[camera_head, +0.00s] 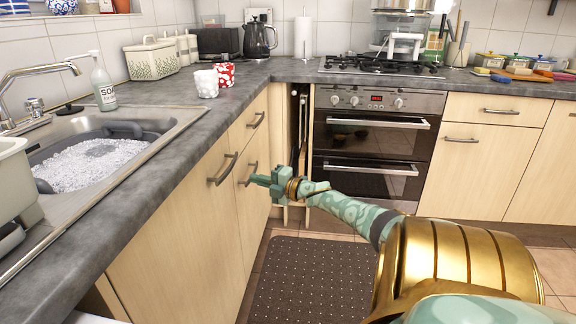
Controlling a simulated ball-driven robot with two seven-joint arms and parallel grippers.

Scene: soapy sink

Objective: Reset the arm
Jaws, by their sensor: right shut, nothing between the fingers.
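My right arm comes in from the lower right, with a gold upper part and a green patterned forearm. My right gripper (262,180) is shut and empty. It points left, in front of the light wood cabinet doors below the counter, close to a door handle in the picture. I cannot tell whether it touches the handle. My left gripper is not in view.
The sink (95,165) with foamy water is at the left, with a soap bottle (103,84) behind it. A white cup (206,83) and a red patterned cup (225,75) stand on the counter (215,112). The oven (375,140) is behind my arm. A dark mat (310,275) lies on the floor.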

